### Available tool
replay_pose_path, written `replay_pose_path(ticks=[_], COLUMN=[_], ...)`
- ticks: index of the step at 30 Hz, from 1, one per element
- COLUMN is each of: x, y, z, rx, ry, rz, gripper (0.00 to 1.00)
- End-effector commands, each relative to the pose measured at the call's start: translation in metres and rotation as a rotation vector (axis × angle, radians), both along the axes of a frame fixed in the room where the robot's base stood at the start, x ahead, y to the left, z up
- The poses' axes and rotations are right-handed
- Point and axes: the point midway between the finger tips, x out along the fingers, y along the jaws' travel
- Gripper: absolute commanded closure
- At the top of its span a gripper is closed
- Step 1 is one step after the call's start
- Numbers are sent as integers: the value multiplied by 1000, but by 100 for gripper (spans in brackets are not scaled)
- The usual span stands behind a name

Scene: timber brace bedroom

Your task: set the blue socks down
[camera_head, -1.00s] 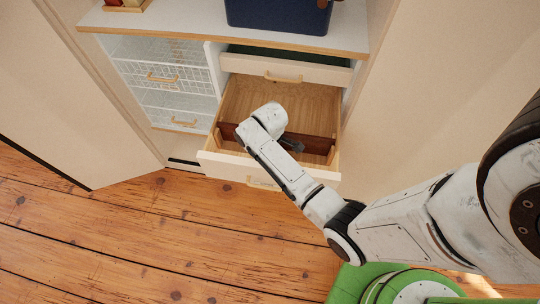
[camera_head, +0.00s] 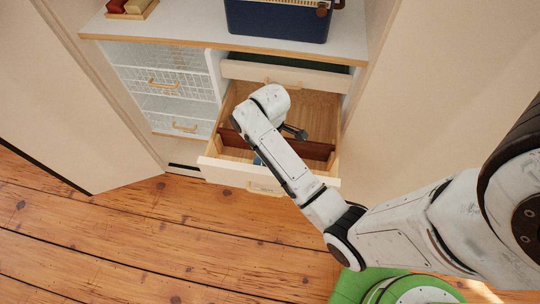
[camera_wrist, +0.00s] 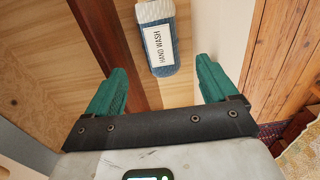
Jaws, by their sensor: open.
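The blue socks (camera_wrist: 165,66) show in the wrist view as a blue bundle with a white top end and a "HAND WASH" label. They lie on the drawer floor in the front compartment, between the brown divider (camera_wrist: 112,35) and the drawer front. A small bit of blue shows beside my arm in the head view. My gripper (camera_wrist: 162,82) is open and empty, its green fingers apart on either side of the near end of the socks, with no visible contact. In the head view my arm mostly hides the gripper over the open drawer (camera_head: 240,178).
A closed drawer (camera_head: 285,73) is above the open one. White wire baskets (camera_head: 165,80) are on the left. A dark blue box (camera_head: 278,22) and a small tray (camera_head: 132,9) stand on the shelf above. The wooden floor (camera_head: 150,240) in front is clear.

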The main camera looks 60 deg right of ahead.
Motion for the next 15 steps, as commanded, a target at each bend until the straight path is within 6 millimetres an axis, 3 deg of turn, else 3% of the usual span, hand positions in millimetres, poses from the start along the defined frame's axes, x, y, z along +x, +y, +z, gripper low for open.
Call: replay_pose_path(ticks=[6, 15], x=[1, 0], y=[0, 0], z=[28, 35], rx=[0, 1], ry=[-1, 1], rz=[1, 1], gripper=[14, 14])
